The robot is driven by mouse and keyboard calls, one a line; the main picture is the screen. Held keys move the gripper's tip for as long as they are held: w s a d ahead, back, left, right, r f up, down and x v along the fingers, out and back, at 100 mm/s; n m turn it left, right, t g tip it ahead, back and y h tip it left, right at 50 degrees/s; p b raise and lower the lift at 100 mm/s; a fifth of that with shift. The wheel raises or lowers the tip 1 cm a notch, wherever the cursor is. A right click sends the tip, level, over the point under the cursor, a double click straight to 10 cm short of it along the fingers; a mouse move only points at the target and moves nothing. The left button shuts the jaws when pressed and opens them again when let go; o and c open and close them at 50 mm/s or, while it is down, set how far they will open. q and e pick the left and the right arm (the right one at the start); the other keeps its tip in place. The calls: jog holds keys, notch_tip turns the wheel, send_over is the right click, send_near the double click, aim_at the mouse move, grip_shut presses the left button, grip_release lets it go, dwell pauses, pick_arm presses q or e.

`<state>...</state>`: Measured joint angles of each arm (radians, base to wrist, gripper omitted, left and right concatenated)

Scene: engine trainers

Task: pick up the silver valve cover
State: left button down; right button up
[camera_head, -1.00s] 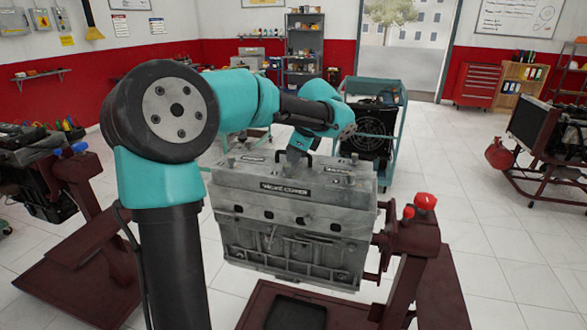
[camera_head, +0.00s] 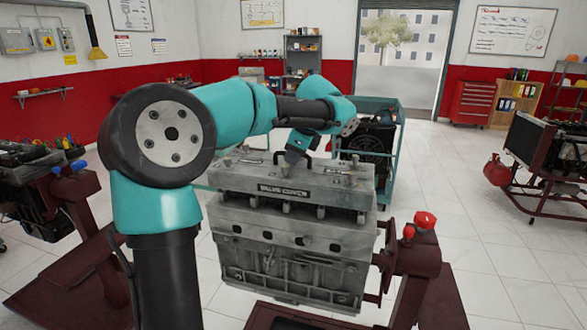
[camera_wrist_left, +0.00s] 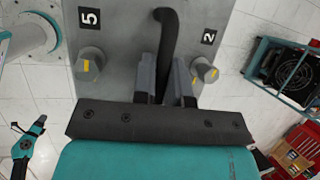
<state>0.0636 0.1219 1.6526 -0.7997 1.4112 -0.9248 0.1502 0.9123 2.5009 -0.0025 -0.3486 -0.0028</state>
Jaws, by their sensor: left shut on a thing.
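The silver valve cover (camera_head: 290,188), a grey box-like part with a VALVE COVER plate on its front, is held level just above the engine block (camera_head: 285,255). A gap with several studs shows between them. My left gripper (camera_head: 298,157) is at the black handle on top of the cover. In the left wrist view, its fingers (camera_wrist_left: 164,78) are shut on this handle (camera_wrist_left: 168,35), with the cover's grey top (camera_wrist_left: 120,45) around it, bearing labels 5 and 2. My left forearm and wrist hide part of the scene behind.
The engine block sits on a dark red stand (camera_head: 415,265) with red knobs at the right. A teal cart (camera_head: 392,150) stands behind the cover to the right. Another engine stand is at the left (camera_head: 85,215). Open tiled floor lies at the right.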

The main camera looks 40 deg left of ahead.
pick_arm(q)
jog(key=shift+r, duration=2.3)
